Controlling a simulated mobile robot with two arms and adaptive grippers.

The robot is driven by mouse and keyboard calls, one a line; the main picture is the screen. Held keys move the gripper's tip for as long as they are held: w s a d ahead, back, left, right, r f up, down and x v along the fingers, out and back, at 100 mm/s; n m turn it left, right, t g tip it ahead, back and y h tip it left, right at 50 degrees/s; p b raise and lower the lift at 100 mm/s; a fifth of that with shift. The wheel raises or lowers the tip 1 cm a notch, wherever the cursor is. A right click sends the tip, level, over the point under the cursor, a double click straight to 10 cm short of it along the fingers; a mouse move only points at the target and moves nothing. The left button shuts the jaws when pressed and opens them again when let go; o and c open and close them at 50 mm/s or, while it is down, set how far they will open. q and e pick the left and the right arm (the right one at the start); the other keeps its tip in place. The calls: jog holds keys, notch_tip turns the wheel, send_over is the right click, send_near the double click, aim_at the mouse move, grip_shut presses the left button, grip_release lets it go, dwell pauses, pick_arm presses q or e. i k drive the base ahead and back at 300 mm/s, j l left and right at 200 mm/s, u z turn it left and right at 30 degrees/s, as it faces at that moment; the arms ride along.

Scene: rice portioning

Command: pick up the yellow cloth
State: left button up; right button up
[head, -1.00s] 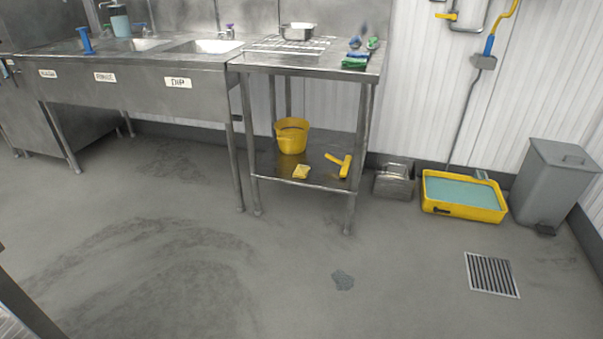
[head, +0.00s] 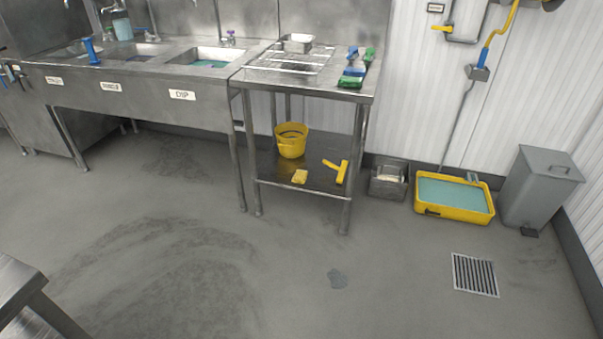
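The yellow cloth (head: 300,176) lies small and folded on the lower shelf (head: 272,172) of the steel side table, near the shelf's front edge. A yellow bucket (head: 291,140) stands behind it and a yellow squeegee-like tool (head: 338,170) lies to its right. Neither of my grippers shows in the head view, so their state is hidden.
The side table's top (head: 310,82) is above the shelf, and its legs frame the opening. A sink unit (head: 140,93) joins it on the left. A yellow tray of blue-green liquid (head: 455,197) and a grey bin (head: 541,187) stand right. Open floor (head: 230,250) lies in front.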

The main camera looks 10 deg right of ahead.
aim_at(300, 176)
jog(key=i+l+u, duration=0.15)
jog(key=l, duration=0.2)
jog(key=i+l+u, duration=0.1)
jog(key=l, duration=0.3)
jog(key=i+l+u, duration=0.15)
jog(key=l, duration=0.25)
jog(key=i+l+u, duration=0.1)
jog(key=i+l, duration=0.15)
jog(key=l, duration=0.2)
jog(key=i+l+u, duration=0.15)
jog(key=l, duration=0.25)
